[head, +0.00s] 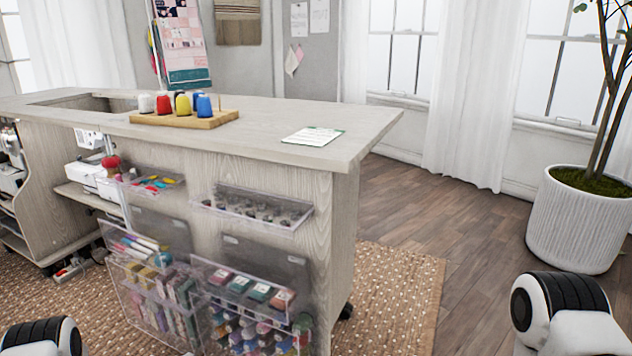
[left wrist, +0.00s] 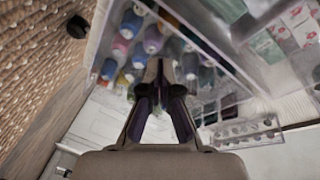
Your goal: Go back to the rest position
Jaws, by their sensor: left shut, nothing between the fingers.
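My left gripper (left wrist: 160,72) shows in the left wrist view, with its fingers brought together and nothing between them. Behind its fingertips are the thread spools (left wrist: 133,25) in a clear bin; I cannot tell how much space lies between. In the head view only parts of my arms show, at the bottom left and bottom right corners. Neither gripper can be seen there, and my right gripper is in no view.
The sewing cabinet (head: 345,150) fills the left and middle, with clear bins (head: 197,311) on its side. A spool rack (head: 185,121) and a card (head: 313,136) lie on top. A planter (head: 578,225) stands right. Wooden floor (head: 440,205) between is clear.

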